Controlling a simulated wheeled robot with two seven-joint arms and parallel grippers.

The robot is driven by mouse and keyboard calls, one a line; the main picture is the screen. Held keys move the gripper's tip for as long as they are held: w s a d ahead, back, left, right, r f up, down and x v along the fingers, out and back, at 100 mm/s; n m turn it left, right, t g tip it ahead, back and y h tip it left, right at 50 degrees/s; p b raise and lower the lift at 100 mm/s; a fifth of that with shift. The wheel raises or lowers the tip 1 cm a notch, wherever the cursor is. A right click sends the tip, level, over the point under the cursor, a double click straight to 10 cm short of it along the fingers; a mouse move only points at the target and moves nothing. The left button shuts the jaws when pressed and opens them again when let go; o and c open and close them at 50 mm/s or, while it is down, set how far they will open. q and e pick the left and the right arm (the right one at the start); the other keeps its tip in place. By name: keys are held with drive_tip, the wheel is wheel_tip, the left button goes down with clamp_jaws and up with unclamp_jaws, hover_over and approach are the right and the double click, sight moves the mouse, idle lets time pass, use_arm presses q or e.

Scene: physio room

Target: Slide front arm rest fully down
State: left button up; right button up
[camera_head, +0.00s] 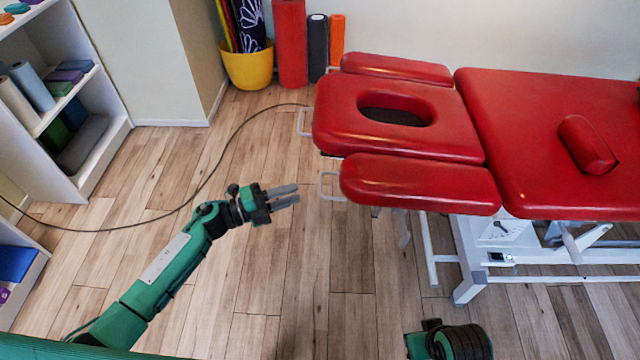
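The front arm rest (420,184) is a red padded panel on the near side of the treatment table's head end. It looks roughly level, close beside the red head section (330,125) with its oval face hole. A pale metal loop handle (322,187) sticks out from its left end. My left gripper (298,193) is left of this handle, apart from it, and points right. Its two grey fingers show a small gap with nothing between them. Part of my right arm (455,342) shows at the bottom edge; its fingers are out of view.
The far arm rest (395,67) lies behind the head section. A red bolster (587,145) lies on the main bed (530,110). White table legs (470,285) stand below. A dark cable (215,165) crosses the wooden floor. Shelves (105,140) stand left.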

sight(320, 183)
use_arm(q)
drive_tip(key=x, duration=0.8)
drive_tip(key=shift+w+d, duration=0.1)
drive_tip(key=shift+d, duration=0.15)
clamp_jaws()
